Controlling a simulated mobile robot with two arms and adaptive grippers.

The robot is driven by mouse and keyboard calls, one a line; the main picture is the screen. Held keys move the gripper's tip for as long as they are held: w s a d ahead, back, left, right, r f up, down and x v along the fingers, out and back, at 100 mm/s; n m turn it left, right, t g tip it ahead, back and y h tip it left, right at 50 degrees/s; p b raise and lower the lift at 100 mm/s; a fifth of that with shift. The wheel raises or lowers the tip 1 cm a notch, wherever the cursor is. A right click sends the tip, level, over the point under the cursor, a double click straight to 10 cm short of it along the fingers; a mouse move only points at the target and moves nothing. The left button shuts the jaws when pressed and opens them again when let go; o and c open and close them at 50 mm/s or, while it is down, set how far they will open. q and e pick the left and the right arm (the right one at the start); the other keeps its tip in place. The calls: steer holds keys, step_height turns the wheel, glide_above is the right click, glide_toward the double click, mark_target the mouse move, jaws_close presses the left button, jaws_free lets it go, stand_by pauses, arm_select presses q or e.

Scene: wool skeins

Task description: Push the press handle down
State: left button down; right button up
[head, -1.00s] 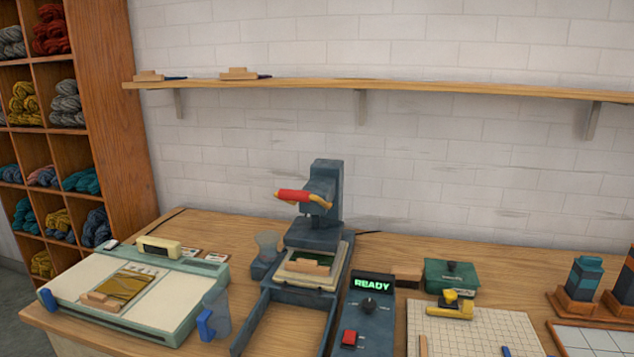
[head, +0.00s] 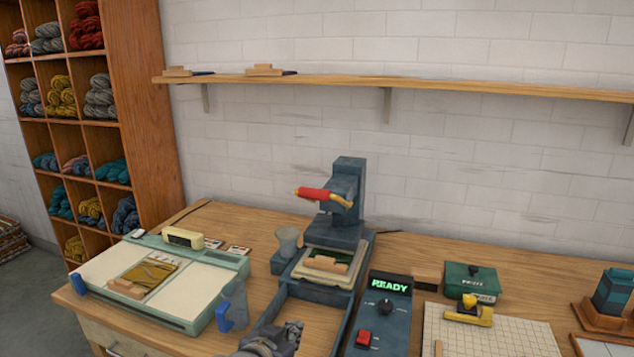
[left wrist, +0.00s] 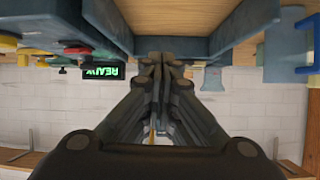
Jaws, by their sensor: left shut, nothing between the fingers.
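The press (head: 347,195) is a dark blue-grey machine on the wooden bench, with its handle (head: 318,194) sticking out to the left, red with yellowish ends. The handle is raised well above the press bed (head: 322,266), where a wooden block lies on a pale pad. My left gripper (head: 290,332) shows at the bottom edge of the head view, over the front tray of the press, lower and nearer than the handle. In the left wrist view its fingers (left wrist: 158,65) are closed together and empty. The handle is not visible there. My right gripper is out of view.
A control box (head: 383,310) with a green READY display and red button stands right of the press. A gridded mat (head: 510,340) and green box (head: 470,282) are at right. A shelf (head: 420,89) runs above.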

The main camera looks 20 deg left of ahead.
arm_select(q)
steer(key=w+r+t, duration=0.2)
steer(key=w+r, duration=0.1)
steer(key=r, duration=0.4)
steer(key=w+r+t, duration=0.2)
steer(key=w+r, duration=0.1)
steer(key=r, duration=0.4)
step_height(320, 180, up, 17)
steer(key=n+t+p, duration=0.1)
steer(key=t+p, duration=0.1)
steer(key=t, duration=0.1)
glide_above(325, 197)
steer(key=a, duration=0.3)
steer(key=f, duration=0.2)
steer(key=f+p, duration=0.1)
steer(key=shift+s+f, duration=0.35)
steer(key=shift+f, duration=0.05)
